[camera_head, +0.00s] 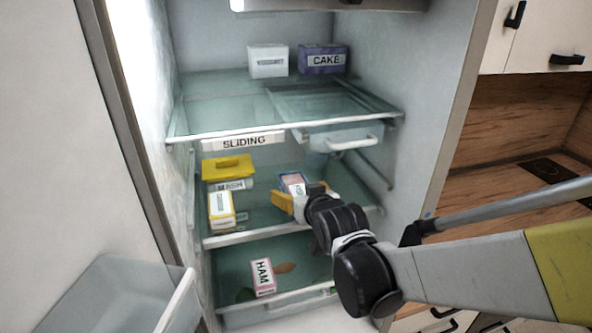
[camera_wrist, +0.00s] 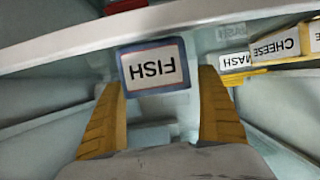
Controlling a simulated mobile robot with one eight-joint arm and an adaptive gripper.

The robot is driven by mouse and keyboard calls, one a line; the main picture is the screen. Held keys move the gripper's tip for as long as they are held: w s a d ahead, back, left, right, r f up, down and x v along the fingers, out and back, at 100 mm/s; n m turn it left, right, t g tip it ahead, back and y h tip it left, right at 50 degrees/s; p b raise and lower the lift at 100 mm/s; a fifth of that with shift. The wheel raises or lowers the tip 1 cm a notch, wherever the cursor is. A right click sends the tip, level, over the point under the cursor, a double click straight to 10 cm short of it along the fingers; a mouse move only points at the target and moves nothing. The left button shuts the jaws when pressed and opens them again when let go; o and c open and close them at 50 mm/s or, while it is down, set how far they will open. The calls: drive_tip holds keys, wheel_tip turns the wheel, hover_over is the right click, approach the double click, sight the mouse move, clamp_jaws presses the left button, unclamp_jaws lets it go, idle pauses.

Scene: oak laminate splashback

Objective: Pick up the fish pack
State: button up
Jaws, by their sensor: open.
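The fish pack (camera_wrist: 153,66) is a box with a blue border and a white label reading FISH, upside down in the wrist view. In the head view the fish pack (camera_head: 292,183) stands on the middle fridge shelf, partly hidden behind my gripper. My gripper (camera_head: 283,202) has yellow fingers and reaches into the fridge from the right. In the wrist view my gripper (camera_wrist: 160,100) is open, with one finger on each side of the pack's near end. I cannot tell whether either finger touches it.
A cheese box (camera_wrist: 277,46) and a yellow-topped mash pack (camera_head: 228,169) stand left on the same shelf in the head view. A sliding shelf (camera_head: 225,130) lies above, with a cake box (camera_head: 324,60). A ham box (camera_head: 263,277) is below. The open door (camera_head: 60,150) is left.

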drive_tip(key=shift+x, duration=1.25)
drive_tip(key=shift+s, duration=0.1)
drive_tip(key=c, duration=1.5)
